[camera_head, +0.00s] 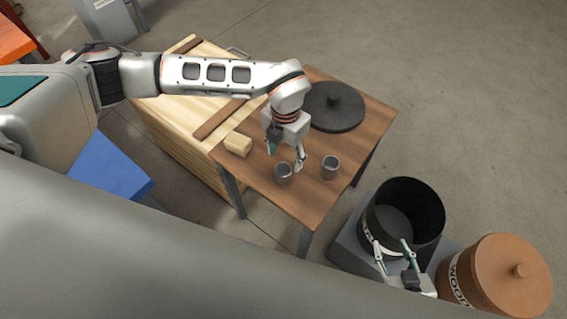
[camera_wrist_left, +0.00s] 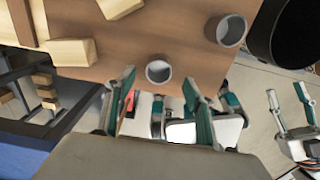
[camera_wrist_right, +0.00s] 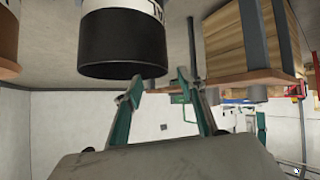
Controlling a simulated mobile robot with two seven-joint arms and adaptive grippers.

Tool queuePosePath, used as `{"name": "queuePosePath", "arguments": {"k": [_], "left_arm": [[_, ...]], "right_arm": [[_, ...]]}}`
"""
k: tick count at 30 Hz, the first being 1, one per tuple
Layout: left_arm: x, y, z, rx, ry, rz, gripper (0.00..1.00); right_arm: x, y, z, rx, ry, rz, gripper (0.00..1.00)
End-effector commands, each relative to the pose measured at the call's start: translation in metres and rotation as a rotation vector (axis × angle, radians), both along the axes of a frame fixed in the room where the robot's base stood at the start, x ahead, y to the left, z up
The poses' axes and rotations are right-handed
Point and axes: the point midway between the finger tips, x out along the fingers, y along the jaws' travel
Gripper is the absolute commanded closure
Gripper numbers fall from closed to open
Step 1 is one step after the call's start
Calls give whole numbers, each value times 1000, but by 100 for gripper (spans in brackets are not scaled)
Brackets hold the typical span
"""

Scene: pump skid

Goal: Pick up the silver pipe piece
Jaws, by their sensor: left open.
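Two short, hollow silver pipe pieces stand upright on the brown table (camera_head: 260,186). One pipe piece (camera_head: 283,176) is under my left gripper (camera_head: 285,158); the other pipe piece (camera_head: 331,169) stands to its right. In the left wrist view the nearer piece (camera_wrist_left: 158,71) lies just ahead of and between my open left fingertips (camera_wrist_left: 158,88), and the other piece (camera_wrist_left: 230,32) is up and right. The left fingers hold nothing. My right gripper (camera_head: 391,246) is open and empty, by the black bin; its fingers also show in the right wrist view (camera_wrist_right: 159,82).
A pale wooden block (camera_head: 238,144) and a dark round lid (camera_head: 334,105) lie on the table. A large wooden crate (camera_head: 175,110) stands behind left. A black open bin (camera_head: 425,200) and a brown lidded barrel (camera_head: 500,275) stand right of the table. Open floor lies beyond.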

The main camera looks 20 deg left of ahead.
Motion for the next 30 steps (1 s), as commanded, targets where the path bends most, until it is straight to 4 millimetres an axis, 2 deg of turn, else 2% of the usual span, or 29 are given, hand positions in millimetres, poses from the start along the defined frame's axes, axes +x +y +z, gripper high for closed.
{"name": "queuePosePath", "arguments": {"k": [3, 7, 11, 18, 26, 27, 30], "left_arm": [[-2, 0, -15, 0, 6, 0, 46], [-2, 0, -25, -1, 4, -1, 46], [-3, 2, -35, -1, 4, 0, 46], [-5, 5, -70, -2, 7, 0, 46], [-4, 5, -74, -2, 2, -1, 46], [-4, 5, -74, -2, 2, -1, 51], [-4, 5, -74, -2, 3, -1, 77]], "right_arm": [[-9, 0, -9, -3, 19, 1, 60], [-16, -1, -15, -7, 35, 3, 60], [-16, -2, -17, -9, 35, 4, 60], [-9, -4, -16, -16, 20, 3, 60], [0, -7, -11, -20, 4, 1, 60], [0, -7, -11, -20, 3, 1, 60], [-1, -6, -11, -20, 4, 1, 60]]}}
